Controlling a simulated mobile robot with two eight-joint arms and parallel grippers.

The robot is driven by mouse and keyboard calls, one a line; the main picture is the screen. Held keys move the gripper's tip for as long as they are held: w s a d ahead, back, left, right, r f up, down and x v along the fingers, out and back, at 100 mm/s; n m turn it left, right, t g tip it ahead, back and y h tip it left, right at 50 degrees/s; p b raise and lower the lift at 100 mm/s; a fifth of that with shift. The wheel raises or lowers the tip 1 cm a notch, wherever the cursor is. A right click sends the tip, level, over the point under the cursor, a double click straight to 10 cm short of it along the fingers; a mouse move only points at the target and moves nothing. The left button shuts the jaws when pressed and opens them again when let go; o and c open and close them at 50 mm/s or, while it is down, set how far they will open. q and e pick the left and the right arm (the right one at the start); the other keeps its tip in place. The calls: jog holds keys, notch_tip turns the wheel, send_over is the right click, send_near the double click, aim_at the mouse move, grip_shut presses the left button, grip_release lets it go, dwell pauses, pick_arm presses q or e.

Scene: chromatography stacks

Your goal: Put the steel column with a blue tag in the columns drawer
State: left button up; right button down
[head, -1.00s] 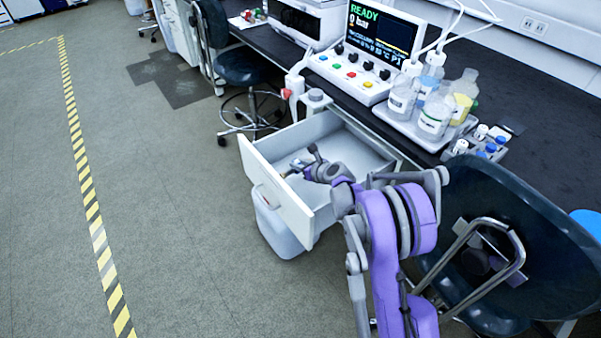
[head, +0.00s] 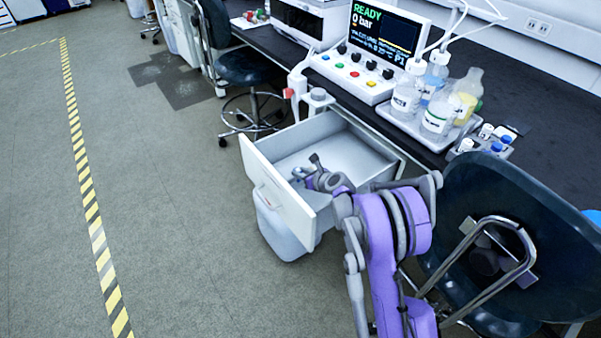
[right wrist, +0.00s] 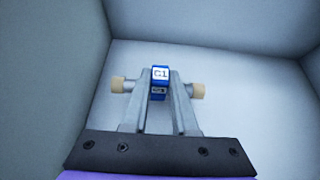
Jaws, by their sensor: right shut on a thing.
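My right gripper (right wrist: 158,100) is shut on the steel column (right wrist: 131,86), seen in the right wrist view. The column lies crosswise between the fingers, with a tan cap at each end and a blue tag (right wrist: 160,73) reading "C1" at its middle. The drawer (head: 283,203) is pulled open below the bench in the head view, and my right gripper (head: 308,170) is inside its opening. In the right wrist view the drawer's pale walls and floor surround the gripper and column. I cannot tell whether the column touches the floor. My left gripper is not in view.
A dark chair (head: 510,220) stands close on the right of my right arm. A tray of bottles (head: 400,125) and an instrument with a screen (head: 382,40) stand on the dark bench. A pale bin (head: 280,235) is under the drawer. Open floor lies left.

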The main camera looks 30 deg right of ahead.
jog(key=c, duration=0.7)
grip_release()
jog(key=shift+s+f, duration=0.1)
jog(key=shift+f, duration=0.15)
jog(key=shift+r, duration=0.25)
jog(key=p+v, duration=0.3)
jog(key=v, duration=0.9)
jog(key=shift+d+r, duration=0.15)
jog(key=shift+r, duration=0.25)
